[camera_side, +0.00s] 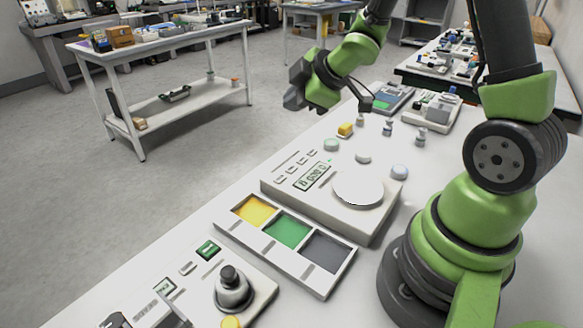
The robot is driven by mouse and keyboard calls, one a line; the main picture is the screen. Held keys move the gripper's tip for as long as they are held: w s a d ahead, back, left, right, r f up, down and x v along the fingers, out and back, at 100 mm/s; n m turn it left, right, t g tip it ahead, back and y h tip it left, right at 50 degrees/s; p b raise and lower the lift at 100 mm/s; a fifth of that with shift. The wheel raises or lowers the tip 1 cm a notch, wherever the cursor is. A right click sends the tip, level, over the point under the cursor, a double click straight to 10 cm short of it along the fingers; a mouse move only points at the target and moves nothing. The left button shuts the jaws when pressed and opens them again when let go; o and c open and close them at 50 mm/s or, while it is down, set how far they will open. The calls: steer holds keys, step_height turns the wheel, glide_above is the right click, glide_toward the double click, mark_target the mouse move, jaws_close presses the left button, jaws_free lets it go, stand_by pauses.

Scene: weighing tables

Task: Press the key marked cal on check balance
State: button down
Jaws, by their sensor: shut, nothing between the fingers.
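A white balance (350,222) with a round white pan (357,188) and a lit green readout (311,175) stands in the middle of the table. Several small keys (288,168) line its left side. Their markings are too small to read, so I cannot tell which one says cal. No legible name tells whether this is the check balance. My gripper (293,102) is the dark grey end of the arm, high at the upper middle, apart from the balance and its keys. It is shut and empty. Its fingertips are hard to make out.
A tray with yellow, green and grey compartments (339,279) stands in front of the balance. Another device (262,295) with a dark knobbed weight (233,288) is nearer. Further instruments (433,112) are at the back.

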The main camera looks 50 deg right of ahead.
mark_target(292, 170)
steer(key=shift+w+a+f+n+y, duration=0.15)
steer(key=shift+f+n+y, duration=0.3)
steer(key=shift+f, duration=0.4)
steer(key=shift+w+a+f+n+y, duration=0.15)
steer(key=shift+f+n+y, duration=0.2)
steer(key=shift+f+n, duration=0.35)
steer(key=shift+s+f, duration=0.1)
steer(key=shift+f, duration=4.4)
steer(key=shift+f, duration=0.1)
steer(key=shift+f, duration=0.3)
steer(key=shift+f, duration=0.35)
steer(key=shift+r, duration=0.8)
steer(key=shift+r, duration=0.1)
